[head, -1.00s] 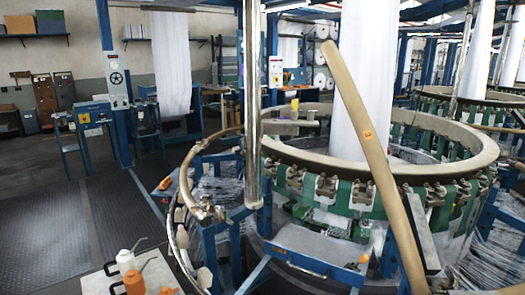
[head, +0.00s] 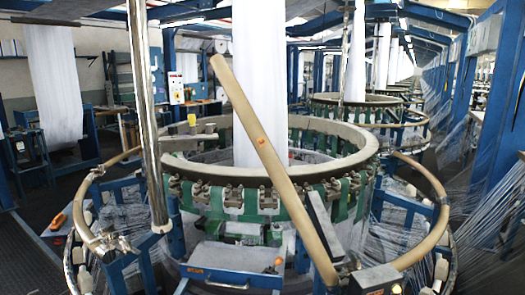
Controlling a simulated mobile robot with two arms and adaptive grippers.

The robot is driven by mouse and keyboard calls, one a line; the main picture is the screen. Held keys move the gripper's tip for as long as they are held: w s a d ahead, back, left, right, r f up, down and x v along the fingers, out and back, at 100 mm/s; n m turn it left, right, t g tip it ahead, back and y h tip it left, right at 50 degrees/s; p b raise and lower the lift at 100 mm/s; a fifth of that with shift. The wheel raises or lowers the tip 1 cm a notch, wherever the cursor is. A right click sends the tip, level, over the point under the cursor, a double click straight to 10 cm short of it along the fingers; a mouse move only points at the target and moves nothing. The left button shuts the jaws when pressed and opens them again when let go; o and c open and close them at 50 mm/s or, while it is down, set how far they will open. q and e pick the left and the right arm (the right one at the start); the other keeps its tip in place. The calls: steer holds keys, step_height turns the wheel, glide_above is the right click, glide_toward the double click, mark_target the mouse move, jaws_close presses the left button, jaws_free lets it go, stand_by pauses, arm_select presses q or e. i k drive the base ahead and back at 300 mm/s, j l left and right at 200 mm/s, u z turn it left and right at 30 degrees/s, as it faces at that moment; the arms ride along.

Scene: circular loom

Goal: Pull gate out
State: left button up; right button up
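A tan padded bar (head: 262,145) with a small orange mark slants across the front of the circular loom, its upper end left and its lower end right. It looks like a raised section of the tan guard rail, probably the gate; I cannot be sure. The fixed rail (head: 425,187) curves around the right side, and another part (head: 83,205) around the left. The loom's large beige ring (head: 345,160) stands behind the bar. Neither of my grippers shows in the head view.
A blue-grey box-like cover (head: 235,257) with a handle sits low at the front of the loom. A shiny vertical post (head: 148,120) stands left of the ring. Fine threads spread at the right (head: 495,205). Dark floor (head: 25,265) lies open at the lower left.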

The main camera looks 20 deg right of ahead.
mark_target(218, 264)
steer(key=i+j, duration=0.2)
steer(key=i+j+z, duration=0.1)
steer(key=z, duration=0.3)
steer(key=j+z, duration=0.25)
steer(key=z, duration=0.15)
steer(key=i+j+z, duration=0.1)
steer(key=j+z, duration=0.25)
steer(key=l, duration=0.1)
